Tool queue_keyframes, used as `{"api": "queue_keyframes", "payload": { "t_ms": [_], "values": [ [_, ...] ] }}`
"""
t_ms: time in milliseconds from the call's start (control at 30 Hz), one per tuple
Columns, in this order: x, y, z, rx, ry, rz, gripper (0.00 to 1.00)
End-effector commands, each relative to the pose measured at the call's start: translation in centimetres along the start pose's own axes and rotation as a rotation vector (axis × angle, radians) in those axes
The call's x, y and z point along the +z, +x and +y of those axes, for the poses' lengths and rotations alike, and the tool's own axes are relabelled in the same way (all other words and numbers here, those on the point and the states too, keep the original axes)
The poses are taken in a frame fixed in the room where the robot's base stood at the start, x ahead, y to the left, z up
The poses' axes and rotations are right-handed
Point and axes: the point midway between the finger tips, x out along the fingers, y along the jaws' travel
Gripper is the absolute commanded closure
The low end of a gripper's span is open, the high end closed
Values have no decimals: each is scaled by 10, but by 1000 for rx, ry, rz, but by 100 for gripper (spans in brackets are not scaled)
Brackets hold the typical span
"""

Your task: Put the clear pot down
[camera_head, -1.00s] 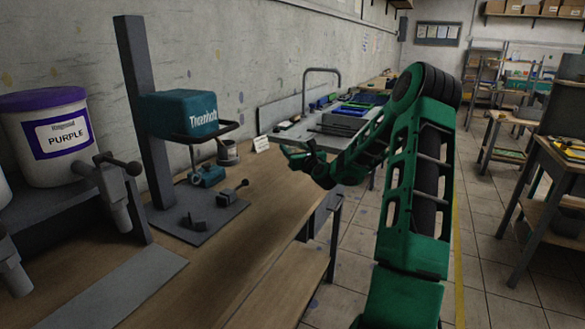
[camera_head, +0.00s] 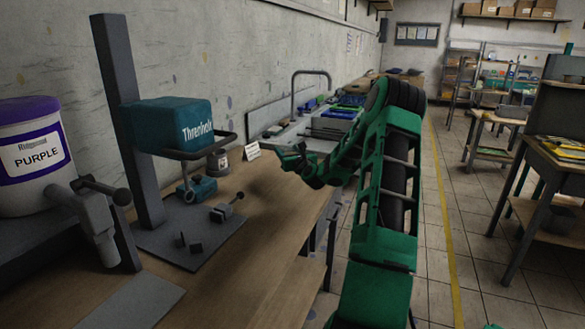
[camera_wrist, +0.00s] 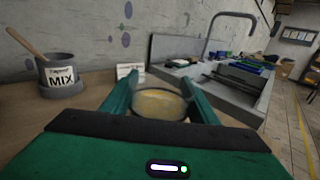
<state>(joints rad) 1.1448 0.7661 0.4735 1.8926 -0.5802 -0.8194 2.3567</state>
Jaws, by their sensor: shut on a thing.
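The clear pot (camera_wrist: 160,103) is a low, round, see-through container with something yellowish inside. It sits between the two green fingers of my gripper (camera_wrist: 158,88) in the wrist view, and the gripper is shut on it. In the head view my gripper (camera_head: 293,158) is beyond the teal machine, out over the far part of the wooden bench (camera_head: 262,215). The pot cannot be made out there. I cannot tell whether the pot's base touches the bench.
A grey MIX pot (camera_wrist: 62,78) with a wooden stick stands left of my gripper. A small white card (camera_wrist: 130,71) stands just behind the held pot. A grey sink unit (camera_wrist: 225,90) with a tap is at the right. The teal machine (camera_head: 172,123) stands nearer on the bench.

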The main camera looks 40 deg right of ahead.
Motion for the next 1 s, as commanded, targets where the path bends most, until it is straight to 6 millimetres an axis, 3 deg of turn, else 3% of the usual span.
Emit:
{"api": "queue_keyframes", "payload": {
  "t_ms": [100,300,467,733,1000],
  "values": [
    [-14,5,-27,-6,1,0,79],
    [-26,9,-51,-8,0,0,79],
    [-32,10,-53,-6,1,-1,79],
    [-66,10,-52,-6,2,0,79],
    [-68,9,-53,-6,-1,-1,79]
  ]
}}
